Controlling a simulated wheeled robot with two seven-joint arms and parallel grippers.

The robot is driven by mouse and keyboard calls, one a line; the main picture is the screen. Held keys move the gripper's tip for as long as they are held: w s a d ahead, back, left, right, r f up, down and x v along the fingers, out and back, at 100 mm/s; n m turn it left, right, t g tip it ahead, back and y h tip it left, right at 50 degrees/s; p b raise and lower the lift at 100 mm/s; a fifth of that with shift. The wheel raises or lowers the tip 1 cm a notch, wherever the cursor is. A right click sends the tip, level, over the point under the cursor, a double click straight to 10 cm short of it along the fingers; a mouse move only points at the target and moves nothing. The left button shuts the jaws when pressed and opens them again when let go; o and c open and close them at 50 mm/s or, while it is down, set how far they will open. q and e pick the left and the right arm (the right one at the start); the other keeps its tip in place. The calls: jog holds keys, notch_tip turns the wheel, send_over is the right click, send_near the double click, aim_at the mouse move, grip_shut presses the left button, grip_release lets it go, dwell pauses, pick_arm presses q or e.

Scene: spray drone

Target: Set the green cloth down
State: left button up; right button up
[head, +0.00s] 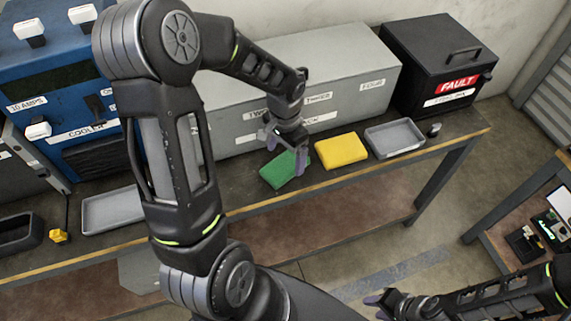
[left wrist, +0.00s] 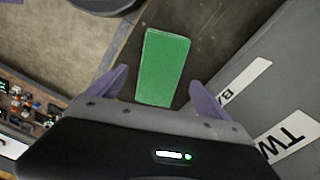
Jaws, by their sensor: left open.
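The green cloth (head: 278,171) lies folded on the dark workbench top, just left of a yellow cloth. My left gripper (head: 286,155) is over it, partly hiding its upper right side in the head view. In the left wrist view the green cloth (left wrist: 163,67) shows as a flat block between and beyond the two spread purple fingers (left wrist: 158,97). The fingers are apart from its sides, and the gripper is open and empty. My right gripper (head: 388,303) is at the bottom right of the head view, away from the bench; its jaw opening is unclear.
A yellow cloth (head: 341,151) and a grey tray (head: 394,138) lie to the right on the bench. A long grey box (head: 345,75) stands close behind. A black fault box (head: 437,65) is at the far right. Another tray (head: 110,212) is at the left.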

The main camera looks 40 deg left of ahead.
aim_at(286, 164)
pick_arm(q)
jog(key=shift+f, duration=1.55)
jog(key=c, duration=1.6)
jog(key=shift+o, duration=0.2)
jog(key=shift+r, duration=0.1)
notch_tip(286, 164, up, 10)
jog(key=b, duration=0.1)
jog(key=shift+w+d, duration=0.1)
